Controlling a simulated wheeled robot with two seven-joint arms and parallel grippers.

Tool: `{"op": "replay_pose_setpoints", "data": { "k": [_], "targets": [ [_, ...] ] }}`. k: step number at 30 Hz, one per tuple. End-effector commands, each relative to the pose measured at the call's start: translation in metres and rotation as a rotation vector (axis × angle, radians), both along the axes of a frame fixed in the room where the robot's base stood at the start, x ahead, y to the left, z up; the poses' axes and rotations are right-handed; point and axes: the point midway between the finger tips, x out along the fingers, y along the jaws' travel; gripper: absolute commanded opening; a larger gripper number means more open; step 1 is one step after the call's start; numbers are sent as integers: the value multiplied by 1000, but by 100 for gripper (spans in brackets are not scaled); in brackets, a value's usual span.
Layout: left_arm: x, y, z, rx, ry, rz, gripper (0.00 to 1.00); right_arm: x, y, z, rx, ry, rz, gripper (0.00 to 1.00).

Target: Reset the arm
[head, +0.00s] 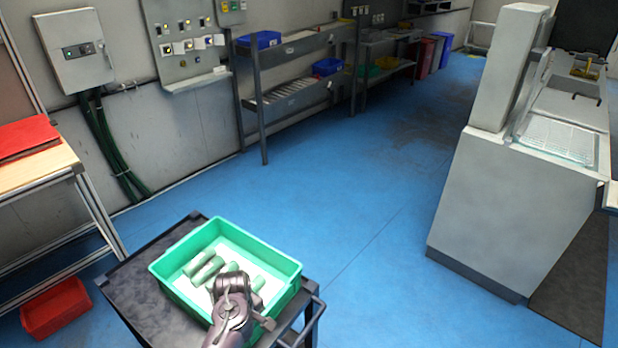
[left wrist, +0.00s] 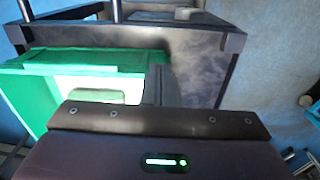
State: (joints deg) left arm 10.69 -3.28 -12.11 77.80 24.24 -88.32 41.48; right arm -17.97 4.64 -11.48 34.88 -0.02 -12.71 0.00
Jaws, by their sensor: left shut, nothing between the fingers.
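My left arm comes in from the bottom of the head view. My left gripper (head: 237,284) is over the near part of a green bin (head: 175,283). It is shut and empty, though its fingertips are hard to make out. Several green cylindrical items (head: 205,270) lie on the white floor of the bin, and my arm partly hides some of them. In the left wrist view the green bin (left wrist: 85,60) is at the left, with my dark wrist housing filling the lower part. My right gripper does not show.
The bin stands on a dark cart (head: 135,282) with a handle at its right. A wooden-topped table (head: 40,168) is at the left, with a red bin (head: 55,308) on the floor below. A grey machine (head: 520,190) stands at the right. The blue floor between is clear.

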Motion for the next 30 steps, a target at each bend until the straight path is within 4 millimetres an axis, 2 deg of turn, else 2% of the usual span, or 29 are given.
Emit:
{"op": "replay_pose_setpoints", "data": {
  "k": [1,5,14,21,30],
  "targets": [
    [-4,2,1,-2,-6,-21,0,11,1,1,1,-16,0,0],
    [-13,5,5,-6,-24,-80,0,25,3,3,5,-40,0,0],
    [-48,17,25,-1,-89,-298,0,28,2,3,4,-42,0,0],
    [-96,30,64,37,-168,-583,0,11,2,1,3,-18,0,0],
    [-142,37,116,103,-241,-874,0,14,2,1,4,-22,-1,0]
  ]
}}
